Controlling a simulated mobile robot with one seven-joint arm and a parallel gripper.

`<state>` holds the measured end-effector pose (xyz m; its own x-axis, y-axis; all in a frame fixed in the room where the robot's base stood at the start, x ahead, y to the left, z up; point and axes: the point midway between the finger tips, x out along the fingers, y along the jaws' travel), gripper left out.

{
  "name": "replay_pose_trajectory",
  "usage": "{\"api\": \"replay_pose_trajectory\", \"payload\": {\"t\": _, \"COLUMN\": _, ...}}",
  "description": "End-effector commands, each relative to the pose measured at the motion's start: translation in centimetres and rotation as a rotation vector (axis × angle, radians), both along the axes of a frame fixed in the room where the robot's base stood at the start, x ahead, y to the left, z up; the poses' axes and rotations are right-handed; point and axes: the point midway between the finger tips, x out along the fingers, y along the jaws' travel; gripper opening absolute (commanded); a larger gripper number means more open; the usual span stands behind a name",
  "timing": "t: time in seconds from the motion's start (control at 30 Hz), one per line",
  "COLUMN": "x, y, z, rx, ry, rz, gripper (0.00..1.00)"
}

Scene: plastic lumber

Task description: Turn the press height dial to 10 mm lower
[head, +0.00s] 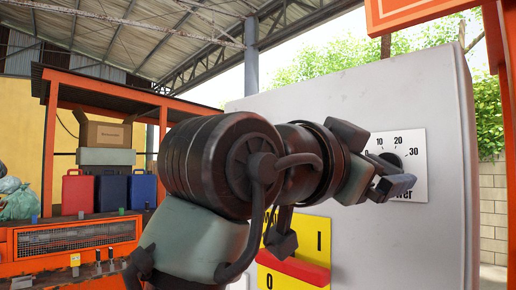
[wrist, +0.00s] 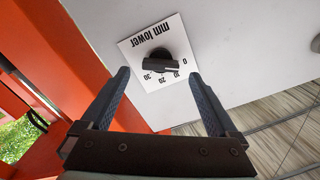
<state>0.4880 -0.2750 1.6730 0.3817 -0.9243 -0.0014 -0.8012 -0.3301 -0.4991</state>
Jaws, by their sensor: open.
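The press height dial is a black knob (wrist: 160,66) with a raised bar, on a white plate (wrist: 136,72) marked 0, 10, 20, 30 and "mm lower". In the wrist view the bar lies nearly level, its right end near the 0 and 10 marks; its exact setting is hard to tell. In the head view the plate (head: 415,175) shows on the grey cabinet, the knob partly hidden behind my gripper. My gripper (wrist: 157,76) is open and empty. Its fingers lie either side of the dial in the picture, apparently short of it.
The grey cabinet face (head: 330,110) fills the right of the head view. Below the dial is a yellow panel (head: 315,230) with a red lever (head: 295,268), partly behind my arm. Orange framing (wrist: 85,50) stands close at the left of the wrist view.

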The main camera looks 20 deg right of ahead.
Motion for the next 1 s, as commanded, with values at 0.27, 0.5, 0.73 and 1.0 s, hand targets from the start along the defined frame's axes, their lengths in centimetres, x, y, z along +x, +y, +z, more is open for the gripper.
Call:
{"api": "replay_pose_trajectory", "payload": {"t": 0.27, "x": 1.2, "y": -2.9, "z": 0.1, "rx": 0.001, "ry": 0.000, "rz": 0.000, "gripper": 0.95}}
{"api": "replay_pose_trajectory", "payload": {"t": 0.5, "x": 1.3, "y": -3.2, "z": 0.0, "rx": -0.001, "ry": -0.001, "rz": 0.002, "gripper": 0.95}}
{"api": "replay_pose_trajectory", "payload": {"t": 0.73, "x": 1.3, "y": -3.1, "z": 0.0, "rx": 0.000, "ry": 0.000, "rz": 0.001, "gripper": 0.70}}
{"api": "replay_pose_trajectory", "payload": {"t": 1.0, "x": 1.3, "y": -3.1, "z": 0.0, "rx": 0.000, "ry": 0.000, "rz": 0.001, "gripper": 0.21}}
